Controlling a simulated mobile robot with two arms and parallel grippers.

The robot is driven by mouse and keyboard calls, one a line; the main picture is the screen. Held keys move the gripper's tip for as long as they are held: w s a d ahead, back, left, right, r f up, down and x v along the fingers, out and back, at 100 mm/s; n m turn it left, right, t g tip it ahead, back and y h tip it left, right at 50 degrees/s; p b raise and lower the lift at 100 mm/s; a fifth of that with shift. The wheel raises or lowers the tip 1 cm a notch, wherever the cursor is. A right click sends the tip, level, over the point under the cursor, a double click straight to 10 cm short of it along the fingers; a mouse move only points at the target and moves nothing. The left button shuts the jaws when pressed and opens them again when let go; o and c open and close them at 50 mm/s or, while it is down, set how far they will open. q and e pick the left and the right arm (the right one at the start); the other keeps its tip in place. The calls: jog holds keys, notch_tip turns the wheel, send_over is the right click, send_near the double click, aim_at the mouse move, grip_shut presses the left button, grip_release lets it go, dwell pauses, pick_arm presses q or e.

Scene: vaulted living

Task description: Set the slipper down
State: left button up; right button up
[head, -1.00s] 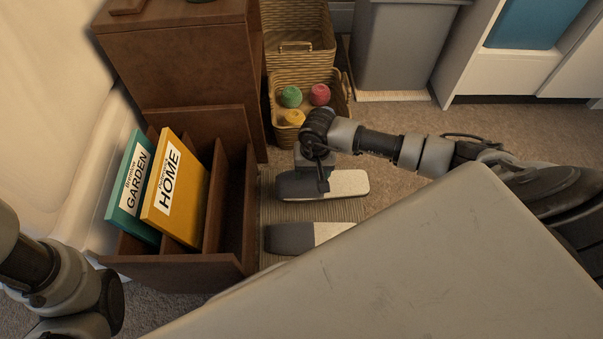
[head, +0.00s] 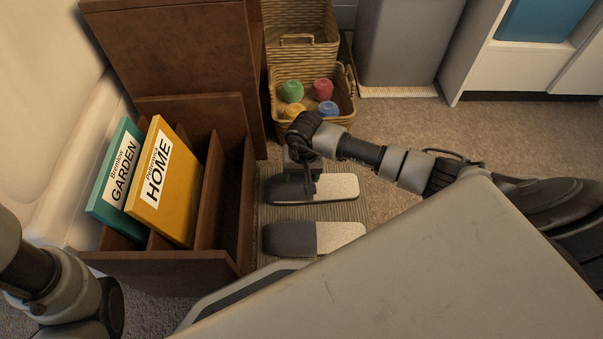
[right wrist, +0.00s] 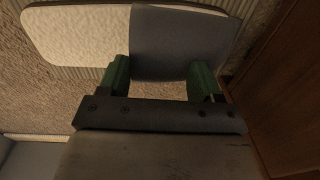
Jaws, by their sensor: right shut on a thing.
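My right gripper (head: 303,190) is shut on a slipper (head: 338,187) with a grey toe part and a pale sole. In the right wrist view, the green fingertips (right wrist: 160,72) are at the grey toe part of this slipper (right wrist: 75,32). The slipper lies flat over the ribbed mat (head: 350,212); I cannot tell whether it touches the mat. A matching slipper (head: 290,237) lies on the mat nearer to me, parallel and apart. My left arm shows at the lower left, but its gripper is out of view.
A brown wooden rack (head: 165,264) with a teal book (head: 118,172) and a yellow book (head: 172,185) stands left of the mat. Behind are wicker baskets (head: 300,55), one holding coloured balls, and a grey bin (head: 405,45). Carpet (head: 500,135) is clear at the right.

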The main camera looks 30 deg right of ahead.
jog(key=o, duration=1.5)
jog(key=shift+f, duration=0.1)
jog(key=shift+c, duration=0.2)
notch_tip(320, 180, up, 12)
jog(key=p, duration=0.8)
jog(key=shift+s+d, duration=0.15)
jog(key=shift+d, duration=0.1)
